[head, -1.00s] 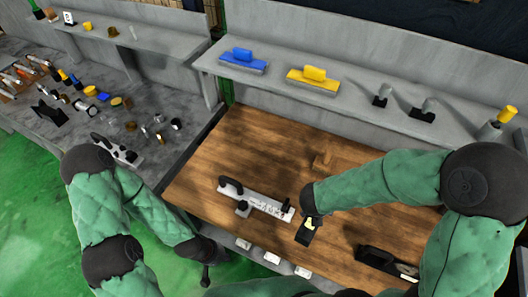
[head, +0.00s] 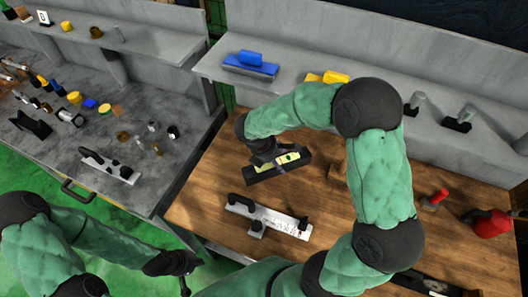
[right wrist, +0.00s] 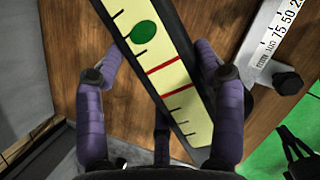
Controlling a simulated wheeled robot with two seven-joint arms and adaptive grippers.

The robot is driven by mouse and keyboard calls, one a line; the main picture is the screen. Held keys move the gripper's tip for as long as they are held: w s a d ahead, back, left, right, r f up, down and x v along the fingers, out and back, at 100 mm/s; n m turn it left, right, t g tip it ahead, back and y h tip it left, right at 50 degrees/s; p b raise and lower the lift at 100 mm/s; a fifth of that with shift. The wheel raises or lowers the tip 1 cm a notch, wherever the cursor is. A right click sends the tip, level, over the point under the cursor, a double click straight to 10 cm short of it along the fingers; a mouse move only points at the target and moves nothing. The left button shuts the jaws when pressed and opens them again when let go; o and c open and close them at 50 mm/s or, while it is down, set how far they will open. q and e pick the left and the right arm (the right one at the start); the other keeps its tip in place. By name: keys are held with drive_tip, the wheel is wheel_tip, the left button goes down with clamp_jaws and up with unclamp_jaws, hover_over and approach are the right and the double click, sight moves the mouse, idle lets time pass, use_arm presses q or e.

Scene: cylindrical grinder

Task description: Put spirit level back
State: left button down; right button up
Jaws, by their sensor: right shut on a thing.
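The spirit level (head: 291,162) is a black bar with a pale yellow-green scale face. My right gripper (head: 266,154) is shut on it over the back left part of the wooden table. In the right wrist view the level (right wrist: 165,72) runs diagonally between the two fingers (right wrist: 160,105), with a green bubble and red lines showing. I cannot tell whether the level touches the table. My left gripper (head: 182,272) is low at the front left, away from the level, over the green floor. Its fingers are too small to read.
A white sine-bar-like tool with a black handle (head: 268,218) lies on the wooden table (head: 215,180) in front of the level. A shelf behind bears a blue block (head: 250,64) and a yellow block (head: 318,77). A grey bench (head: 110,150) with several small parts stands left. Red tools (head: 490,222) are at right.

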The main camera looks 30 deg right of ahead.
drive_tip(key=w+d+f, duration=0.1)
drive_tip(key=w+f, duration=0.1)
drive_tip(key=w, duration=0.1)
drive_tip(key=w+d+f+b, duration=0.1)
drive_tip(key=w+d+f, duration=0.1)
drive_tip(key=w+f, duration=0.1)
drive_tip(key=w+d+f, duration=0.2)
drive_tip(key=w+f, duration=0.1)
drive_tip(key=w, duration=0.2)
drive_tip(key=shift+w+f, duration=0.15)
drive_tip(key=shift+w, duration=0.05)
drive_tip(key=shift+w+d+f, duration=0.25)
drive_tip(key=shift+w+f, duration=0.2)
drive_tip(key=shift+f, duration=0.2)
drive_tip(key=shift+f+b, duration=0.45)
drive_tip(key=shift+f, duration=1)
drive_tip(key=shift+f, duration=0.2)
drive_tip(key=o, duration=1.7)
drive_tip(key=shift+s+a, duration=0.1)
